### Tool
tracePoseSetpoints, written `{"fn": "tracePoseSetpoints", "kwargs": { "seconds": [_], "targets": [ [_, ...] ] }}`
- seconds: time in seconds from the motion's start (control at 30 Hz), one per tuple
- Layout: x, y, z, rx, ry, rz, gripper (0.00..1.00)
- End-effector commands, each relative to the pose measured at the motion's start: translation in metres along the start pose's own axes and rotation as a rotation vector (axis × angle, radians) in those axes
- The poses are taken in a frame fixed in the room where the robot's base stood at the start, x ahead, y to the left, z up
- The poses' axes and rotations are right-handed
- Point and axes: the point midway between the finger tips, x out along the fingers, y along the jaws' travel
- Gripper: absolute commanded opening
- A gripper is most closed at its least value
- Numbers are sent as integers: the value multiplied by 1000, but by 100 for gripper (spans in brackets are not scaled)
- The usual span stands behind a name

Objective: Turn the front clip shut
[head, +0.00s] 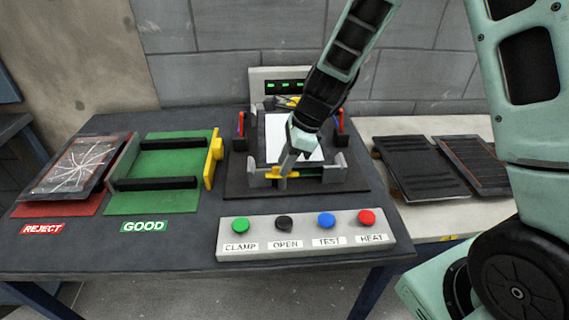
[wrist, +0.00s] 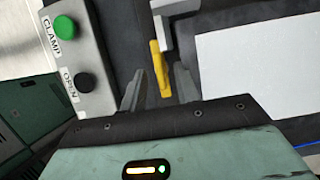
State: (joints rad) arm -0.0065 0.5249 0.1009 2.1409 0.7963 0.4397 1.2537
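The front clip (wrist: 160,72) is a yellow bar at the front edge of the dark fixture (head: 345,185); in the head view its yellow part (head: 281,174) shows just below my gripper (head: 288,164). In the wrist view my gripper (wrist: 159,75) is open, with a finger on each side of the yellow bar and a gap on both sides. Whether the bar is level with the fingertips or below them, I cannot tell. A white sheet or panel (head: 278,135) lies in the fixture. My wrist hides part of the fixture.
A button box (head: 305,250) with CLAMP, OPEN, TEST and HEAT stands in front of the fixture. At left are a green GOOD rack (head: 184,138) and a cracked panel (head: 78,166) on the red REJECT place. Dark panels (head: 416,165) lie on the right bench. Another yellow clip (head: 290,102) is at the back.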

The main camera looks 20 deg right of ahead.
Motion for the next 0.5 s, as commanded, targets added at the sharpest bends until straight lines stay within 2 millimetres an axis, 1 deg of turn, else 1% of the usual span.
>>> {"fn": "tracePoseSetpoints", "kwargs": {
  "seconds": [0.03, 0.13, 0.4, 0.43, 0.47, 0.5],
  "targets": [
    [5, 0, -1, 1, 0, 1, 31],
    [9, 0, 0, 0, 0, 1, 31],
    [10, 0, 0, 0, 0, 0, 31],
    [10, 0, 0, 0, 0, 0, 28],
    [10, 0, 0, 0, 0, 0, 20],
    [10, 0, 0, 0, 0, 0, 9]
  ]
}}
